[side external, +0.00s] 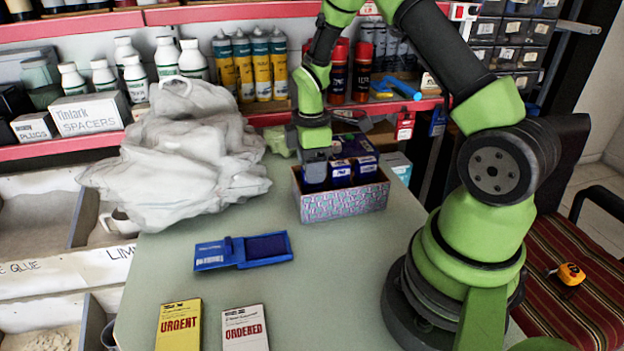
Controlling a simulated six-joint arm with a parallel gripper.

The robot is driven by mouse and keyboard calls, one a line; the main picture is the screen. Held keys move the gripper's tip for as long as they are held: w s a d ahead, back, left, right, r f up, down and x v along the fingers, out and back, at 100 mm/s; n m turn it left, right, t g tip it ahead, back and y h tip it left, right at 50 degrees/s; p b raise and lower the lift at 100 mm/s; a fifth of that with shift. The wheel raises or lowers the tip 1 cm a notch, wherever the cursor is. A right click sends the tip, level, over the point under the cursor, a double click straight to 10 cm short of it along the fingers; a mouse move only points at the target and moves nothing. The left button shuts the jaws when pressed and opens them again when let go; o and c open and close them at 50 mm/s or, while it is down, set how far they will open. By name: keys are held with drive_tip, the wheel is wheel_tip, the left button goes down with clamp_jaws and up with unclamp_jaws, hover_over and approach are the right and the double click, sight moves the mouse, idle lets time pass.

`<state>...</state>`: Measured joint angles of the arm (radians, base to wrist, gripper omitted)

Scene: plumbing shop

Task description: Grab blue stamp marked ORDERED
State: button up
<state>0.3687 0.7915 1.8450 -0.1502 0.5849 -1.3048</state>
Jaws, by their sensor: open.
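A patterned box (345,205) stands on the table and holds several blue stamps (341,168) with pale labels. The labels are too small to read, so I cannot tell which stamp is marked ORDERED. My gripper (314,184) points down over the left part of the box, close to the stamps. It is open. Its fingertips are partly hidden by the box's front wall and the stamps, and I cannot tell whether they touch a stamp.
An open blue ink pad (265,248) lies in front of the box. An URGENT card (178,328) and an ORDERED card (245,330) lie at the front. A crumpled pale bag (190,150) sits left of the box. Shelves with bottles (165,55) stand behind.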

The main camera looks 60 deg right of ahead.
wheel_tip(320, 180, down, 4)
drive_tip(key=shift+s+f, duration=0.1)
drive_tip(key=c, duration=1)
